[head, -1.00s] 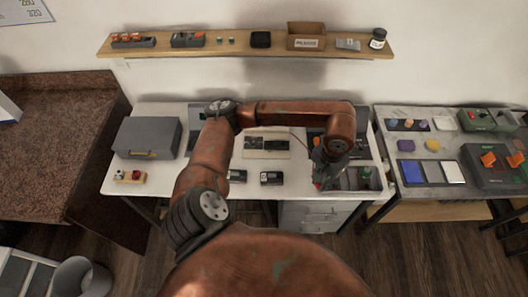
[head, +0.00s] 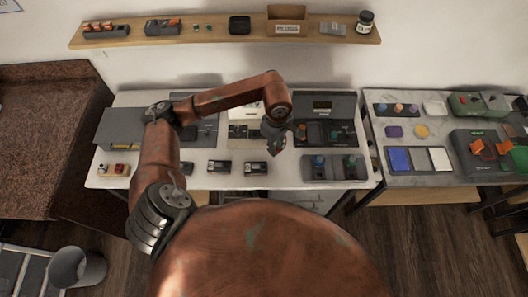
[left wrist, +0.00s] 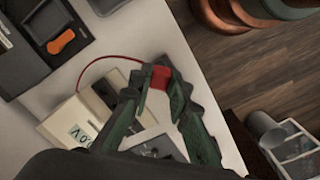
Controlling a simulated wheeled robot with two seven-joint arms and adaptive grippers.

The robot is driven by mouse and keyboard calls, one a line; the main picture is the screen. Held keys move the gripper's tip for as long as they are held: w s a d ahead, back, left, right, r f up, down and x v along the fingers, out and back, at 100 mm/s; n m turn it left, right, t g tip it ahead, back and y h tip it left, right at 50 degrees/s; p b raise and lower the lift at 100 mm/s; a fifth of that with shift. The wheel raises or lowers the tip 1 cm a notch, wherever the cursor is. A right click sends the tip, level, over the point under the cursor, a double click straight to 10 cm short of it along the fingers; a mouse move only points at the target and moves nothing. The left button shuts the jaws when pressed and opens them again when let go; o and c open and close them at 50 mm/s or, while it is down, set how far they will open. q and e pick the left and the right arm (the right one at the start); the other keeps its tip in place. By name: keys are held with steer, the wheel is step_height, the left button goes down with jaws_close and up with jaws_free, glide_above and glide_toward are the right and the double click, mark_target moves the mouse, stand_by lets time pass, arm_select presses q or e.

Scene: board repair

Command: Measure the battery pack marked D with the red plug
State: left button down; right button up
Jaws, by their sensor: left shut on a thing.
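My left gripper (head: 275,146) hangs above the white table, to the right of the battery packs. In the left wrist view its green fingers (left wrist: 160,92) are shut on the red plug (left wrist: 161,77). The meter (head: 244,114) stands behind the packs in the head view. Three dark battery packs lie in a row: left (head: 187,168), middle (head: 219,167) and right (head: 256,168). Their letters are too small to read. My right gripper is out of view.
A grey tray (head: 305,170) with blue and green items sits right of the packs. An open dark case (head: 347,104) stands behind it. A grey box (head: 118,126) and a small block with red knobs (head: 113,170) are at left. The shelf (head: 210,38) runs above.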

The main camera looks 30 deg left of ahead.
arm_select(q)
steer(key=a+f+n, duration=0.1)
steer(key=f+n, duration=0.3)
steer(key=n, duration=0.6)
steer(key=a+f+n, duration=0.2)
steer(key=f+n, duration=0.3)
steer(key=n, duration=0.6)
steer(key=a+f+n+p, duration=0.1)
steer(key=f+n, duration=0.3)
steer(key=n, duration=0.6)
steer(key=shift+a+f+n, duration=0.3)
steer(key=shift+a+f, duration=0.1)
steer(key=shift+a, duration=0.2)
steer(key=shift+w+f+b, duration=0.1)
steer(key=shift+f+b, duration=0.3)
steer(key=shift+f, duration=0.25)
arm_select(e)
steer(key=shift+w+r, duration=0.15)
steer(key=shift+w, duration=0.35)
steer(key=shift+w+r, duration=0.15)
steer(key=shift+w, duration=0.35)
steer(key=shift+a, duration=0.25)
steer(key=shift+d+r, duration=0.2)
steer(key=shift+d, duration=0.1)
arm_select(q)
steer(key=shift+f, duration=0.3)
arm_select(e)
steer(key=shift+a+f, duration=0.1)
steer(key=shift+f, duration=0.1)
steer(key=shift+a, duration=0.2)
